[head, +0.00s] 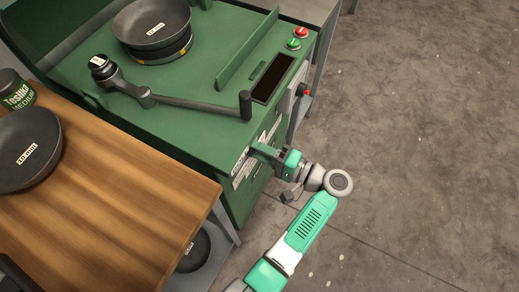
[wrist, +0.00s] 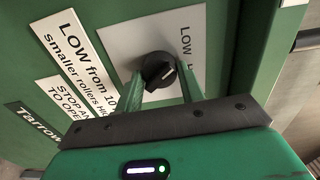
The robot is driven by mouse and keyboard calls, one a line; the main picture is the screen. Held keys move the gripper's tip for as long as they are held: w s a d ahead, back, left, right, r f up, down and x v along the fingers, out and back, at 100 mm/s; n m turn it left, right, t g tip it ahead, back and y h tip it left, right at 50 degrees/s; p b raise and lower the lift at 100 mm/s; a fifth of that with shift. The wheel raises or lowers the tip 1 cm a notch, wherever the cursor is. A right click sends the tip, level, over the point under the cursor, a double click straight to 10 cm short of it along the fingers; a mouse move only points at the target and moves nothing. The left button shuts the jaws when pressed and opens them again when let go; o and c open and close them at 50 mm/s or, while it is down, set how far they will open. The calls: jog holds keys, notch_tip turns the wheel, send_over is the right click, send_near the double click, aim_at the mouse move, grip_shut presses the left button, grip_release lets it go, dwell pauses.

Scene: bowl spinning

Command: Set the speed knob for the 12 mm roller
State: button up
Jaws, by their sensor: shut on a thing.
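The speed knob (wrist: 158,71) is a round black knob with a white pointer line, on a pale plate (wrist: 118,42) on the green machine's side panel. The plate shows the word LOW at its upper right; the rest of its scale is hidden by my gripper. My gripper (wrist: 160,80) has its two green fingers on either side of the knob and is shut on it. The pointer line slants toward the upper right in the wrist view. In the head view my gripper (head: 266,153) is at the machine's front panel, and the knob is hidden there. The roller (head: 98,63) is perhaps the dark-capped piece on the machine's arm.
A label (wrist: 75,45) beside the knob reads "LOW from 10", "smaller rollers", partly cut off. The green machine (head: 190,125) carries a black bowl (head: 152,22), a lever and red and green buttons (head: 297,37). A wooden table (head: 110,190) with another bowl (head: 28,148) stands at left. Floor at right is clear.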

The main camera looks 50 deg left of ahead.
jog(key=o, duration=1)
jog(key=shift+c, duration=0.2)
jog(key=p+v, duration=0.1)
jog(key=v, duration=0.7)
